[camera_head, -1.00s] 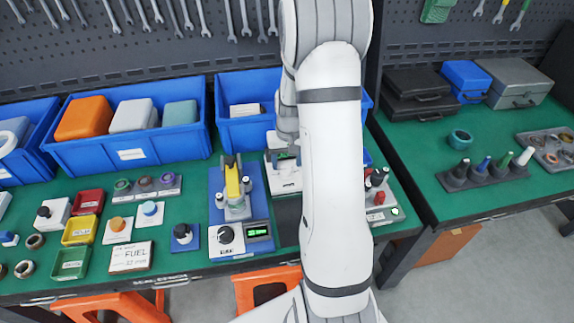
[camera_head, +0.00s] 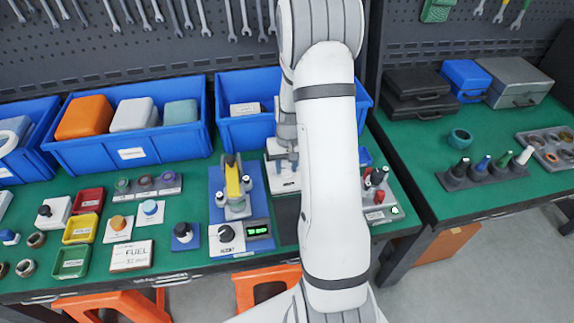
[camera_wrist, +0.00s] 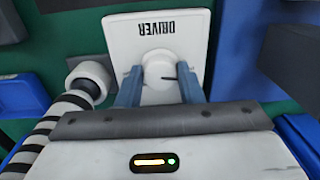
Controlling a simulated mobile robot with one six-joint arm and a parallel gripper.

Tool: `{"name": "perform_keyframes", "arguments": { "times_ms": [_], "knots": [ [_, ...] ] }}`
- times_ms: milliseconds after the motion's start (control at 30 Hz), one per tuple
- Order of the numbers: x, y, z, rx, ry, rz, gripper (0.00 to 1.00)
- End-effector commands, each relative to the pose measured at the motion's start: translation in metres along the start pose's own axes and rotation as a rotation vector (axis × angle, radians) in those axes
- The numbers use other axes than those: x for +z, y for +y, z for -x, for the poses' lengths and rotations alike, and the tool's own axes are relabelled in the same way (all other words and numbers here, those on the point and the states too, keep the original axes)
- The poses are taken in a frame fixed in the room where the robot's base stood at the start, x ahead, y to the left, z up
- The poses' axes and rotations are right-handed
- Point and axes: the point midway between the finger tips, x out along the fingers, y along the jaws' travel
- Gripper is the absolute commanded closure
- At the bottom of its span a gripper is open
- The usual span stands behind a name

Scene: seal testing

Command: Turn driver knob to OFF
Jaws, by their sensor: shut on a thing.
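The driver plate (camera_wrist: 196,30) is white with the word DRIVER upside down in the wrist view. On it is the round white driver knob (camera_wrist: 160,70), with a short dark mark pointing right in that view. My gripper (camera_wrist: 160,78) has one blue-grey finger on each side of the knob and is shut on it. In the head view my gripper (camera_head: 286,160) is over the white driver plate (camera_head: 283,184) at the back of the bench, left of my forearm. The knob is hidden there by the fingers.
A white round-headed part (camera_wrist: 90,78) stands close left of the fingers in the wrist view. A yellow-topped fixture (camera_head: 234,185) is left of my gripper, with a green display (camera_head: 258,229) in front. A blue bin (camera_head: 240,130) is behind.

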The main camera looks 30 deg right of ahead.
Motion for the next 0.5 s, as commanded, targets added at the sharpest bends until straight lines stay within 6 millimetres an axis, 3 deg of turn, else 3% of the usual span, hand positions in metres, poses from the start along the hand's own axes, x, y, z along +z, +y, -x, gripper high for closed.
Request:
{"name": "perform_keyframes", "arguments": {
  "times_ms": [500],
  "knots": [
    [0.0001, 0.0001, -0.0011, 0.0, 0.005, -0.11, 0.89]
  ]
}}
